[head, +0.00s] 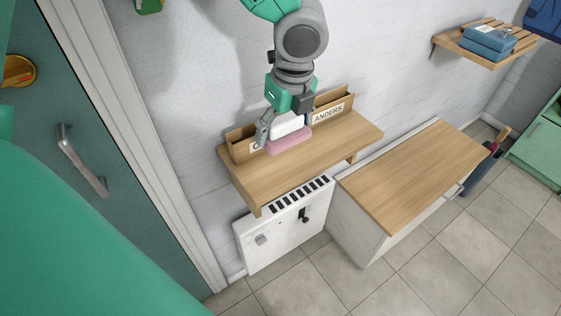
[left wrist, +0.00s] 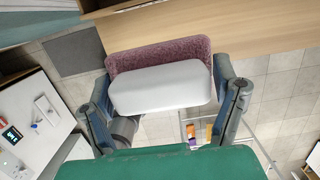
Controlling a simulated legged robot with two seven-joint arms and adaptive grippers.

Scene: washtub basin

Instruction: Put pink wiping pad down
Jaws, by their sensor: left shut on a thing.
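The pink wiping pad (head: 289,140) has a white upper part and a pink lower part. In the head view it is at the wooden wall shelf (head: 310,155), in front of a wooden box with lettering. My left gripper (head: 283,128) is shut on the pad's white part, from above. In the left wrist view the pad (left wrist: 160,55) lies between the two fingers of my left gripper (left wrist: 165,95), with the wooden shelf surface (left wrist: 260,28) beside it. I cannot tell whether the pad touches the shelf. My right gripper is not in view.
The lettered box (head: 333,105) stands along the back of the shelf. A white heater-like unit (head: 285,228) is below, and a wood-topped cabinet (head: 410,178) stands to the right. The shelf's right part is bare. A teal door (head: 80,130) is at the left.

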